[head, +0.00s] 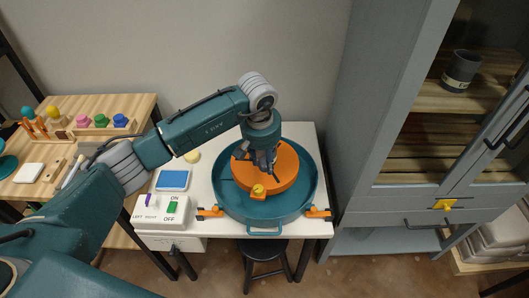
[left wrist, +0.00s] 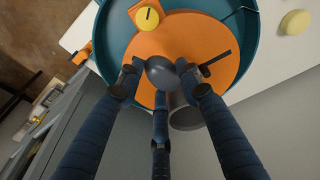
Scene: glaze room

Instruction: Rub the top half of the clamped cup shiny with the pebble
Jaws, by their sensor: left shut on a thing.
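My left gripper (head: 264,163) points down over the orange wheel head (head: 287,182) in the head view. In the left wrist view its fingers (left wrist: 160,76) are shut on a smooth, dark grey, rounded pebble (left wrist: 160,71). A grey rounded form (left wrist: 186,117), apparently the cup, shows partly behind the fingers, past the wheel head's edge. I cannot tell whether the pebble touches it. The gripper hides the cup in the head view. A clamp with a yellow knob (head: 258,190) sits on the wheel head. My right gripper is not in view.
The wheel head sits inside a teal basin (head: 230,207) on a white table. A panel with a green ON/OFF switch (head: 172,207) and a blue pad (head: 173,180) are left of it. A grey cabinet (head: 367,130) stands right. A side table (head: 35,185) holds tools.

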